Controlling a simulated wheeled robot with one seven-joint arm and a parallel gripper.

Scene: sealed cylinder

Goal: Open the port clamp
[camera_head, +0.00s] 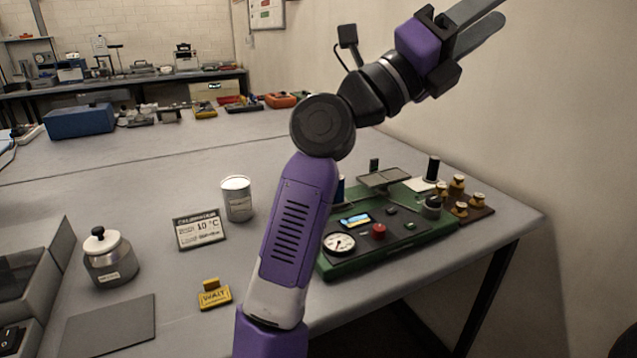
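A green instrument base (352,265) stands on the right part of the bench. It bears a round white gauge (339,243), a small lit display (355,220), a red knob (379,231) and a grey flat plate (386,179). A dark round fitting (432,207) sits at its right end. I cannot tell which part is the port clamp. My purple arm crosses in front and hides the base's left side. My gripper (486,24) is raised at the upper right, well away from the base. Its grey fingers are partly cut off by the frame's top, and their gap is unclear.
Brass weights (457,184) stand on a brown board right of the base, near the bench edge and wall.

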